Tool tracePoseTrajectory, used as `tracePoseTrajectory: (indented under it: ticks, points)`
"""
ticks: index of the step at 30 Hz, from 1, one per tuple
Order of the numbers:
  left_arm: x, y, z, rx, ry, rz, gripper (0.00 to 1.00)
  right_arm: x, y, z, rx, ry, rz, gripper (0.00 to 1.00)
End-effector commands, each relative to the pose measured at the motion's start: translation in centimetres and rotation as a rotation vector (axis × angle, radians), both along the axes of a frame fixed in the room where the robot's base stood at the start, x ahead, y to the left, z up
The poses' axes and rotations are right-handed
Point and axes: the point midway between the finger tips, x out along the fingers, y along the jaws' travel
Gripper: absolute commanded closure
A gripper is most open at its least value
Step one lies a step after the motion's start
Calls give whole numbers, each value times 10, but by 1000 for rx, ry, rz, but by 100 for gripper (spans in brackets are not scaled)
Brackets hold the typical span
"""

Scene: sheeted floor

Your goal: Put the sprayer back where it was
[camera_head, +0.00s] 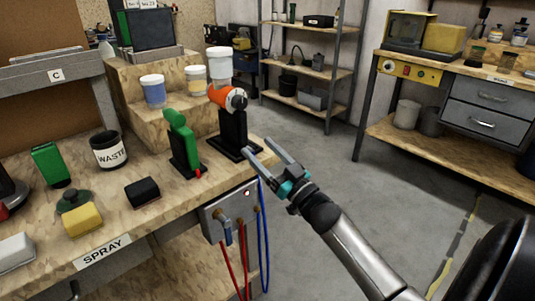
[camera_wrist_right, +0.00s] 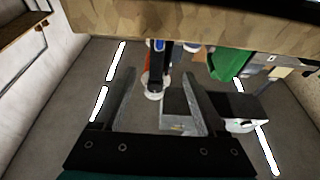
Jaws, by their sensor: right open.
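The sprayer (camera_head: 226,97) has an orange body and a white cup on top. It sits upright on a black stand (camera_head: 232,132) at the bench's right end. In the right wrist view, which looks upside down, the sprayer's white cup (camera_wrist_right: 153,96) shows between my fingers. My right gripper (camera_head: 258,148) is open and empty, just off the bench edge, in front of and to the right of the stand, and apart from it. It also shows open in the wrist view (camera_wrist_right: 157,72). My left gripper is not in view.
A green tool (camera_head: 180,128) on its own black stand is left of the sprayer. White-lidded jars (camera_head: 154,90) stand on the step behind. A waste cup (camera_head: 108,150), a yellow block (camera_head: 82,219) and a black block (camera_head: 142,191) are farther left. A hose panel (camera_head: 232,212) hangs on the bench side.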

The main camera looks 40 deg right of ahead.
Motion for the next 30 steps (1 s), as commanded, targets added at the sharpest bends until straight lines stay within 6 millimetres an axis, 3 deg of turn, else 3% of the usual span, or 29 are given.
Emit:
tracePoseTrajectory:
  ticks: [8, 30]
  points:
    - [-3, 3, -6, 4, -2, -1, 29, -19, -1, -6, 0, 0, -1, 26]
    - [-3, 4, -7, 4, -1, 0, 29, -19, -2, -6, -1, 0, 0, 26]
